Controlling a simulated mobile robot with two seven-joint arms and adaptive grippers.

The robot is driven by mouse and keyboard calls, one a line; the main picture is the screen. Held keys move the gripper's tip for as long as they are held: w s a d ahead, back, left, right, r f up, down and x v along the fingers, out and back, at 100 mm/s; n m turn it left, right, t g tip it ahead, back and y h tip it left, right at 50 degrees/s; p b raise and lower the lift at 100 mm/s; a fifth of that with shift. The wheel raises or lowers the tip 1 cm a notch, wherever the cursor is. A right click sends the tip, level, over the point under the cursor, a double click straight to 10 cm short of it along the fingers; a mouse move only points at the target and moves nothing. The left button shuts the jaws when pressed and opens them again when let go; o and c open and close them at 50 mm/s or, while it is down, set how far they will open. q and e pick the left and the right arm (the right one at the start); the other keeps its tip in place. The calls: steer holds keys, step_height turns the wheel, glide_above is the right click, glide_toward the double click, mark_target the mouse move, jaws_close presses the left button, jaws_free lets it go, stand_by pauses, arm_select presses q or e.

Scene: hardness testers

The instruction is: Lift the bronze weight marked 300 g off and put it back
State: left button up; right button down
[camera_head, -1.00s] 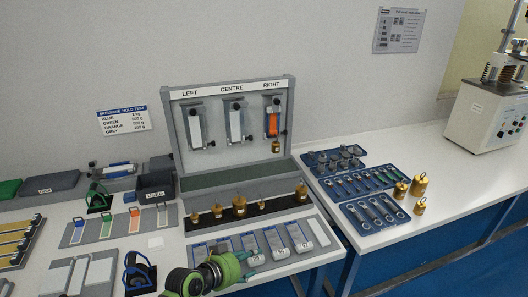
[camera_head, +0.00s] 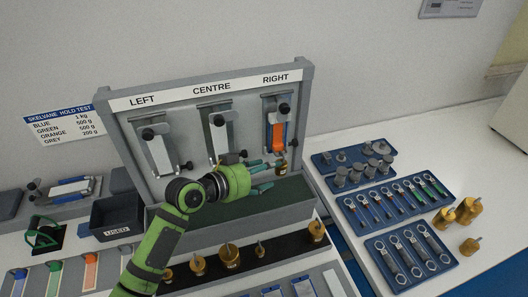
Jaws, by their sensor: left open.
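A small bronze weight (camera_head: 282,170) hangs below the orange strip (camera_head: 278,138) at the RIGHT station of the grey test stand (camera_head: 305,95). Its marking is too small to read. My left gripper (camera_head: 271,175) comes in from the left in front of the stand. Its teal fingers are open, one higher and one lower, with the tips just left of the hanging weight. I cannot tell whether they touch it. A row of bronze weights, with a large one (camera_head: 229,256) in the middle, stands on the dark strip in front. My right gripper is not in view.
The LEFT (camera_head: 159,155) and CENTRE (camera_head: 219,138) stations hold pale strips without weights. Blue trays (camera_head: 385,215) of metal pieces and loose bronze weights (camera_head: 470,245) lie on the right table. A dark bin (camera_head: 115,217) stands at the left.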

mark_target(280, 168)
arm_select(q)
steer(key=d, duration=0.1)
steer(key=w+d, duration=0.1)
steer(key=d+p, duration=0.1)
steer(key=shift+w+f, duration=0.25)
steer(key=shift+w, duration=0.05)
steer(key=shift+x, duration=1.05)
steer(key=shift+w+f, duration=0.25)
steer(key=shift+w, duration=0.1)
steer(key=shift+w+d+f+p, duration=0.1)
steer(key=shift+d+p, duration=0.05)
steer(key=shift+p, duration=0.15)
steer(key=c, duration=1.1)
jaws_close()
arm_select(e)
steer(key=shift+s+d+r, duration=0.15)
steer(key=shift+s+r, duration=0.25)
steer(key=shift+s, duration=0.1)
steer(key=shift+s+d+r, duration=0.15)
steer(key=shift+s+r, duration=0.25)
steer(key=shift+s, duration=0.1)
